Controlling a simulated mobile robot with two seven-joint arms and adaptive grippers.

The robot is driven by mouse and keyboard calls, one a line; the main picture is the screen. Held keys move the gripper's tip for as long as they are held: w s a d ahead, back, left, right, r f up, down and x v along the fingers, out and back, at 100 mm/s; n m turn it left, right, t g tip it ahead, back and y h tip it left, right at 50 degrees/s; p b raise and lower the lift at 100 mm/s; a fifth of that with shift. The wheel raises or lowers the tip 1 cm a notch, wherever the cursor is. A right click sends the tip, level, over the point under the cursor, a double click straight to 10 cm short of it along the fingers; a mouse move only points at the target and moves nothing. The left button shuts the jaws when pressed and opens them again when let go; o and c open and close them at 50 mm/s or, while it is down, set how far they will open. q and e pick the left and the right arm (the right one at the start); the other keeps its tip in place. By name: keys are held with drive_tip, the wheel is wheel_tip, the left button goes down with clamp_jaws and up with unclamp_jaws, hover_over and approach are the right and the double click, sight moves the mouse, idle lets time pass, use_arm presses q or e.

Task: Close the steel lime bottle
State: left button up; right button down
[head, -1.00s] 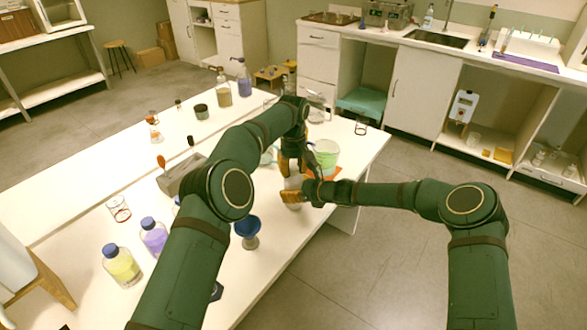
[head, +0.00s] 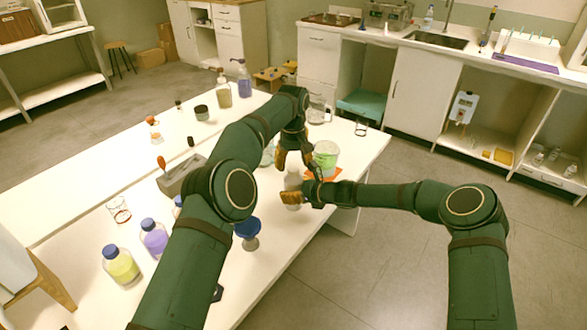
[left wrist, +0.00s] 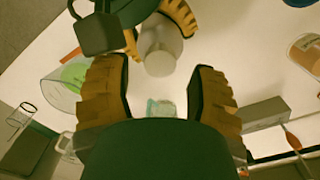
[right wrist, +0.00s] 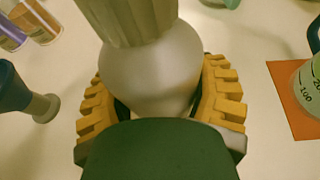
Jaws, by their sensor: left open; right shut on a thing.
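The steel lime bottle (head: 293,182) is pale grey and stands near the table's right edge. In the right wrist view its rounded body (right wrist: 150,75) has a ribbed cap (right wrist: 125,20) on its top; the cap appears seated, and its upper part is out of frame. My right gripper (head: 298,197) is shut on the bottle's body from the right, one yellow finger on each side. My left gripper (head: 295,157) is open and empty above the bottle. In the left wrist view the bottle (left wrist: 160,58) lies beyond the open fingertips, apart from them.
A green-filled beaker (head: 326,150) stands on an orange mat (head: 331,174) close behind the grippers. A blue-topped funnel-like vessel (head: 248,230) stands nearer. A grey box (head: 178,181) and several blue-capped bottles (head: 121,267) are to the left. The table's right edge is close.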

use_arm(q)
drive_tip(key=shift+r, duration=0.8)
drive_tip(key=o, duration=0.7)
use_arm(e)
unclamp_jaws()
drive_tip(key=shift+d, duration=0.1)
drive_tip(key=v, duration=1.2)
